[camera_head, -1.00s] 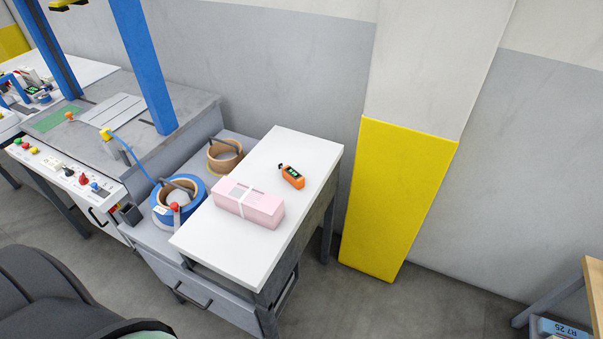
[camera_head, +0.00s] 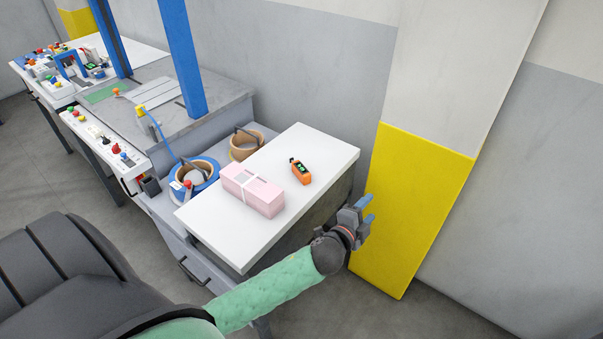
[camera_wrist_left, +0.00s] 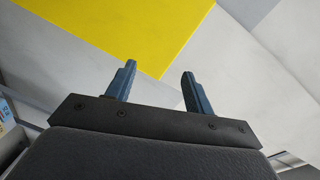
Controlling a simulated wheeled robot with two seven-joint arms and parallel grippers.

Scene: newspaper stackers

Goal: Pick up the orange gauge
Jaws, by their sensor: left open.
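The orange gauge (camera_head: 301,171) lies on the white tabletop (camera_head: 222,221), towards its back right. It has a dark end and a small green display. My left gripper (camera_head: 368,204) is past the right edge of the tabletop, in front of the yellow part of the pillar, apart from the gauge. In the left wrist view its two blue fingers (camera_wrist_left: 158,85) are spread with nothing between them, and the gauge does not show there. My right gripper is not in view.
A pink box (camera_head: 252,190) with a white band lies left of the gauge. A yellow and white pillar (camera_head: 420,200) stands at right.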

